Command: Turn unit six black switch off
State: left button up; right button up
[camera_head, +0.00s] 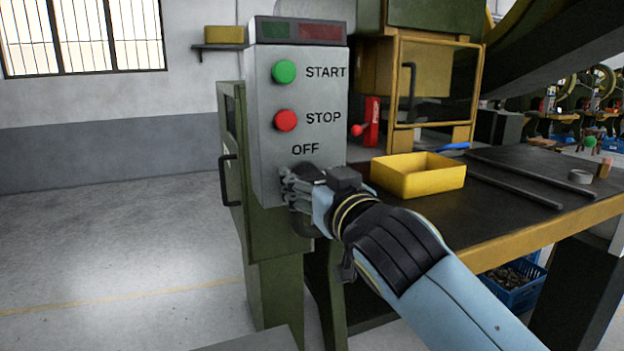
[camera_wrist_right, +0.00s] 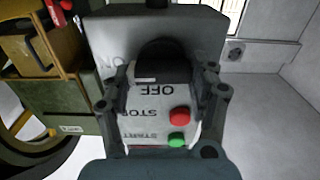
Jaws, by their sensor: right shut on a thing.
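The grey control box (camera_head: 262,130) stands in the middle of the head view with a green START button (camera_head: 284,71), a red STOP button (camera_head: 286,120) and an OFF label below. My right gripper (camera_head: 297,185) is at the lower front of the box, just under OFF, and covers most of the switch there. In the right wrist view the black switch (camera_wrist_right: 163,60) is a round dark knob between the two fingers of my right gripper (camera_wrist_right: 165,82); the picture is upside down. The gripper is shut on the switch. Part of an ON label shows beside it. My left gripper is not in view.
A yellow bin (camera_head: 420,178) sits on the workbench (camera_head: 500,215) right of the box, near a red-handled lever (camera_head: 371,122) and metal rods. A green cabinet door with a handle (camera_head: 228,180) is on the box's left. The floor at left is clear.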

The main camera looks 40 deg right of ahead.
jog(key=n+p, duration=0.2)
jog(key=n, duration=0.2)
jog(key=shift+r+n+p, duration=0.15)
jog(key=shift+n+p, duration=0.15)
jog(key=shift+p, duration=0.1)
jog(key=n+p, duration=0.2)
jog(key=n, duration=0.2)
jog(key=shift+a, duration=0.15)
jog(key=shift+a+f+n+p, duration=0.15)
jog(key=shift+n+p, duration=0.65)
jog(key=shift+n, duration=1.4)
jog(key=shift+d+f+n+p, duration=0.15)
jog(key=shift+n+p, duration=0.65)
jog(key=shift+n, duration=1.4)
jog(key=shift+a+f, duration=0.1)
jog(key=o, duration=1.2)
jog(key=shift+s, duration=0.1)
